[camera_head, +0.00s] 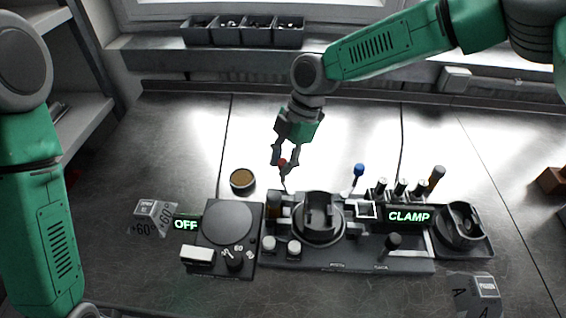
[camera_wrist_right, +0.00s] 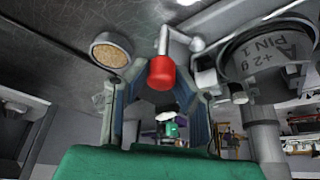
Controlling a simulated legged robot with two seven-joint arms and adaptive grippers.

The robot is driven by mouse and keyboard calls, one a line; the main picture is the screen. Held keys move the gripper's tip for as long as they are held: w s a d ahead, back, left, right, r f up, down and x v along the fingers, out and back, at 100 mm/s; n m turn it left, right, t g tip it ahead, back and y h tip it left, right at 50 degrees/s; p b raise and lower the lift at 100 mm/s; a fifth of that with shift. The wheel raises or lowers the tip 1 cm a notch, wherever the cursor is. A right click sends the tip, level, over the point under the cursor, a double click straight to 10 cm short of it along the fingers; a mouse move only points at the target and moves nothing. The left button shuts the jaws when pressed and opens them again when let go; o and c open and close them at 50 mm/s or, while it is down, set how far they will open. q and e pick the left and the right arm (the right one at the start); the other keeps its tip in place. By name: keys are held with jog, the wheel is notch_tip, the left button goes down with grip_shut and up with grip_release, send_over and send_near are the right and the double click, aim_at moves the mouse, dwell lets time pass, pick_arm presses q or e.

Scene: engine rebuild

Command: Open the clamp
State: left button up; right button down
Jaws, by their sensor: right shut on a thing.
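A dark fixture base (camera_head: 340,266) stands on the bench with a round black holder (camera_head: 318,228) at its middle. A lit sign on it reads CLAMP (camera_head: 408,216). A lever with a red knob (camera_head: 282,162) rises at the fixture's back left, and a lever with a blue knob (camera_head: 358,169) rises to its right. My right gripper (camera_head: 285,166) is shut on the red knob, coming from above and behind. In the right wrist view the red knob (camera_wrist_right: 162,73) sits between my fingers. My left arm shows at the left edge; its gripper is out of view.
A scale (camera_head: 226,222) with a lit OFF sign stands left of the fixture. A round tan-filled cup (camera_head: 242,181) stands behind it. Several upright pins (camera_head: 400,187) and a round dark holder (camera_head: 462,225) are at the right. Marked blocks (camera_head: 154,212) lie nearby.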

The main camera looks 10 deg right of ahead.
jog(key=shift+w+a+r+n+b, duration=0.2)
jog(key=shift+a+r+n+b, duration=0.1)
jog(key=shift+n, duration=0.3)
dwell(2.4)
jog(key=c, duration=1.4)
grip_release()
jog(key=shift+c, duration=0.2)
jog(key=shift+o, duration=0.4)
jog(key=shift+f, duration=0.15)
jog(key=shift+s, duration=0.1)
jog(key=v, duration=1.2)
jog(key=shift+w, duration=0.3)
jog(key=shift+a+f, duration=0.1)
jog(key=shift+f, duration=0.05)
